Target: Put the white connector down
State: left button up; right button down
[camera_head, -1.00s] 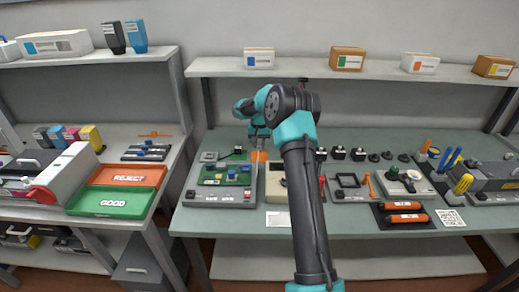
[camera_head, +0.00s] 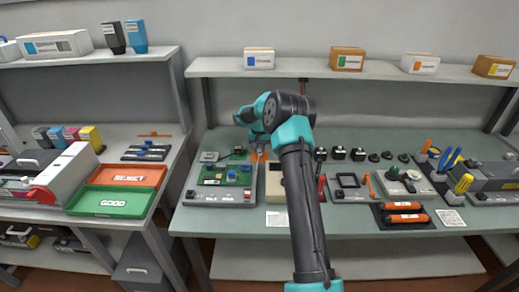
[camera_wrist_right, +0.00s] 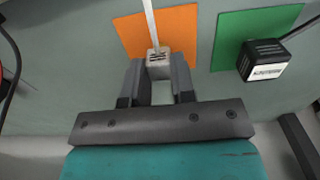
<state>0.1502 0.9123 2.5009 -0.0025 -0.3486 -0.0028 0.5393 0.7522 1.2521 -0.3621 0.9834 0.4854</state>
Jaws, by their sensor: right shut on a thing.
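In the right wrist view my right gripper (camera_wrist_right: 160,85) is shut on the white connector (camera_wrist_right: 158,68). A white cable runs up from the connector. The connector is over the lower edge of an orange square (camera_wrist_right: 180,30); I cannot tell whether it touches the surface. In the head view my right gripper (camera_head: 258,152) is at the back of the middle bench, by the orange square. The connector is too small to make out there. My left gripper is not in view.
A black connector (camera_wrist_right: 262,60) with a label lies on a green square (camera_wrist_right: 232,30) to the right. A grey board fixture (camera_head: 222,198) stands in front of my gripper. A beige meter (camera_head: 276,190) is beside it. Red cable shows at the wrist view's left edge.

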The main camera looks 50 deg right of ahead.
aim_at(260, 150)
jog(key=shift+f, duration=0.1)
jog(key=c, duration=1)
grip_release()
jog(key=shift+o, duration=0.2)
notch_tip(260, 150, up, 12)
